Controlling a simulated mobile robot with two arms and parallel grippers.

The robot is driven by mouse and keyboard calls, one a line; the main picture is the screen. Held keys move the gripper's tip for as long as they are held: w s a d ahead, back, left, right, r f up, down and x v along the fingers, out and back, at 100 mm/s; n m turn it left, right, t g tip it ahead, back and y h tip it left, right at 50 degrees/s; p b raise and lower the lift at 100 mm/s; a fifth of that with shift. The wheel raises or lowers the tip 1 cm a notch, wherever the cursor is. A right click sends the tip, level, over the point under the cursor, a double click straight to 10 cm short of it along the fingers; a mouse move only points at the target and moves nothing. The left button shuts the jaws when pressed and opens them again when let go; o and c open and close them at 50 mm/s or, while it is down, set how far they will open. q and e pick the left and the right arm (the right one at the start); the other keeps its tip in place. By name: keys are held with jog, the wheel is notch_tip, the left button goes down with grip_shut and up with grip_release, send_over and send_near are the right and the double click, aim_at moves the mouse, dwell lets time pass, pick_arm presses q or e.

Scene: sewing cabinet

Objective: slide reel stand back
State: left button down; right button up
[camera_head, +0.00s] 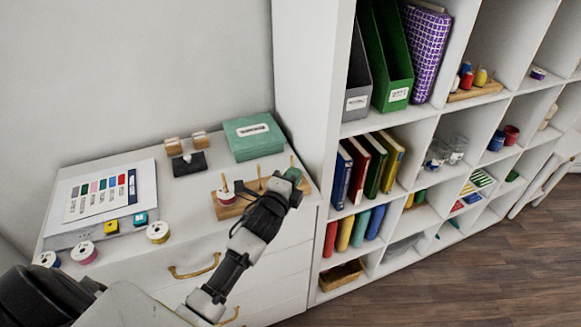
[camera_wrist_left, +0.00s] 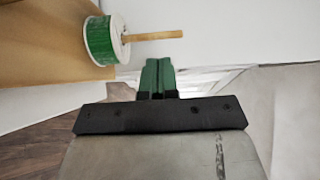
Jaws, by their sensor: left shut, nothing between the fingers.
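The reel stand (camera_head: 228,211) is a wooden board with upright pegs, on the right part of the white cabinet top. A red-and-white reel (camera_head: 226,196) sits on its left peg. My left arm covers much of the stand's front and right side. In the left wrist view, the wooden base (camera_wrist_left: 38,45) is at the upper left, with a green-and-white reel (camera_wrist_left: 99,41) on a peg. My left gripper (camera_wrist_left: 159,77) has its green fingers shut and empty, apart from that reel. In the head view the gripper (camera_head: 294,176) is at the stand's right end. My right gripper is out of view.
A green box (camera_head: 253,140) stands behind the stand against the wall. Wooden spools (camera_head: 186,143) and a dark block (camera_head: 189,164) are behind it to the left. A colour chart (camera_head: 100,198) and several reels lie further left. A tall white shelf unit (camera_head: 304,95) stands at the right.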

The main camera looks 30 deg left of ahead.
pick_arm(q)
jog(key=shift+w+a, duration=0.6)
jog(key=shift+a, duration=0.15)
jog(key=w+a+b, duration=0.1)
jog(key=w+a, duration=0.2)
jog(key=w+a+b, duration=0.1)
jog(key=w+a, duration=0.1)
jog(key=a, duration=0.1)
jog(key=shift+w+a+f, duration=0.15)
jog(key=shift+w+a, duration=0.05)
jog(key=shift+w, duration=0.2)
jog(key=shift+w+a, duration=0.3)
jog(key=shift+s+d, duration=0.1)
